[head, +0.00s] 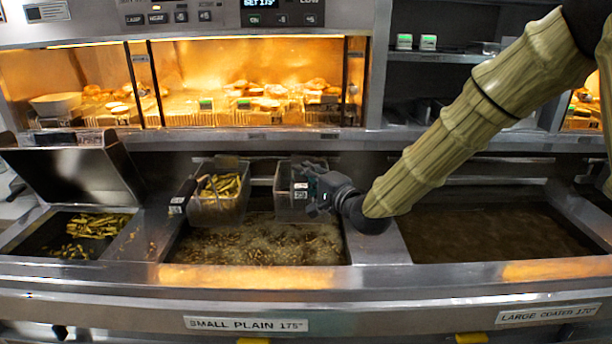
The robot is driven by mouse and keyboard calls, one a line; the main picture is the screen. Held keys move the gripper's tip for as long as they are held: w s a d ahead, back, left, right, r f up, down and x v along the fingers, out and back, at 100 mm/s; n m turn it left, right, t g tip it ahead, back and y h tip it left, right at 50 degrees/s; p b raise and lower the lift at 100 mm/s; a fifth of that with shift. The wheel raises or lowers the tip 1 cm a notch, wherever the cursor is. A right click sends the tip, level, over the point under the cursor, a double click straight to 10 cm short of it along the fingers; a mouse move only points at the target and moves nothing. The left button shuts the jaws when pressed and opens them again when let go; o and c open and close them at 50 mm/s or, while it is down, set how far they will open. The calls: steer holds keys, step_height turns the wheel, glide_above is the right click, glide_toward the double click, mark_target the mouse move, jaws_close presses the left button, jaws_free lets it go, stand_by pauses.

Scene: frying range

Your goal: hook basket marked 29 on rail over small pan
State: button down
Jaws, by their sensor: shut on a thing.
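The small pan (260,245), labelled "SMALL PLAIN 175°", holds bubbling oil with bits floating in it. A wire basket (287,203) hangs or is held over its back right part, with a small tag whose number I cannot read. My gripper (312,192) is shut at the front right of this basket; the exact grip is partly hidden by the fingers. A second basket (220,206), full of fries, is beside it to the left, with a dark tag (178,205) at its handle. The rail runs behind the baskets; whether the right basket touches it I cannot tell.
A large pan (490,230) of dark, still oil, labelled "LARGE COATED 170°", lies to the right under my arm. A bin with fries (90,228) and a raised steel lid (75,178) stand left. A lit warming cabinet (250,90) spans the back above a ledge.

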steer(key=shift+f, duration=0.1)
steer(key=c, duration=1.2)
jaws_free()
steer(key=shift+s, duration=0.1)
